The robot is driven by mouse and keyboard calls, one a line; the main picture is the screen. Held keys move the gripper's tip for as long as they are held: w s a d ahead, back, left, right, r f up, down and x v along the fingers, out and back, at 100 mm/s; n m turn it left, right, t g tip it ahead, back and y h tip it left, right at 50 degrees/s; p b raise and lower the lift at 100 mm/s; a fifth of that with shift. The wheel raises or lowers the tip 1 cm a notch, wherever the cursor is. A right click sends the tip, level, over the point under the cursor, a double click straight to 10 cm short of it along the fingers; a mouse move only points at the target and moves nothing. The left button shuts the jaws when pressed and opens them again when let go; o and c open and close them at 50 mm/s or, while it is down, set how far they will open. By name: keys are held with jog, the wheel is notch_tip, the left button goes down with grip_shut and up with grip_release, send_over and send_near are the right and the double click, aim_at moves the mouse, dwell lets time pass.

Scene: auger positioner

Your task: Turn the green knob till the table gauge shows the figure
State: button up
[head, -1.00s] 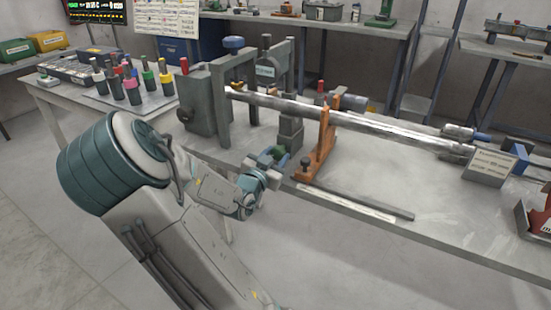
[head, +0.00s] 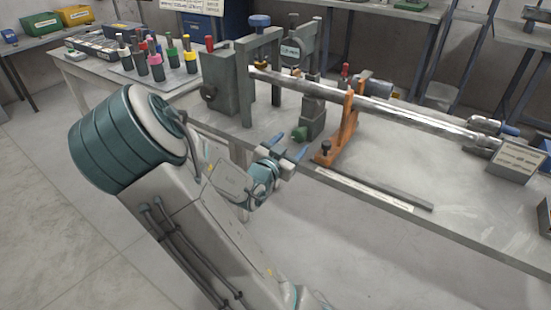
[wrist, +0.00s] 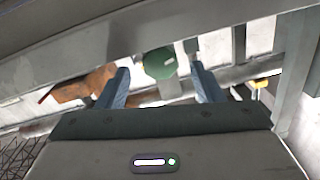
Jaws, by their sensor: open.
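The green knob (wrist: 160,62) shows as a round, dark green face with a pale mark in the wrist view. It lies between and just beyond my two blue fingertips, apart from both. My gripper (wrist: 160,72) is open and empty.
A long shiny bar (head: 380,106) runs over the worktable (head: 400,200) to the right. An orange bracket (head: 341,135) stands just right of my gripper. A lettered plate (head: 517,158) stands at the right. Several coloured-handled tools stand at the left. The floor in front is clear.

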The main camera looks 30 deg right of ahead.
jog(key=b+v, duration=0.8)
jog(key=v, duration=0.2)
jog(key=shift+a+b, duration=0.1)
jog(key=shift+b, duration=0.2)
dwell(0.4)
